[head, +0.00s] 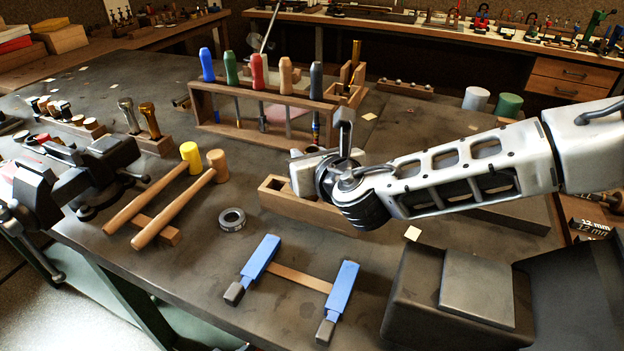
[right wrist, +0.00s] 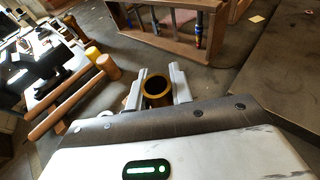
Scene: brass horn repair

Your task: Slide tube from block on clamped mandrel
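My right gripper (head: 322,163) is over the wooden block (head: 318,212) in the middle of the bench. In the right wrist view a brass tube (right wrist: 157,88) shows its open end between the two fingers of this gripper (right wrist: 158,90), which appear to touch it on both sides. The head view hides the tube behind the gripper. The tube's lower part is hidden, so I cannot tell whether it still sits in the block. A dark vise (head: 92,172) is at the bench's left edge; I cannot make out a mandrel in it clearly. My left gripper is not in view.
Two mallets (head: 165,200) lie between vise and block. A grey ring (head: 232,219) and a blue-ended clamp-like tool (head: 300,280) lie in front. A wooden rack of colored-handled tools (head: 262,100) stands behind the block. The bench around the ring is mostly clear.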

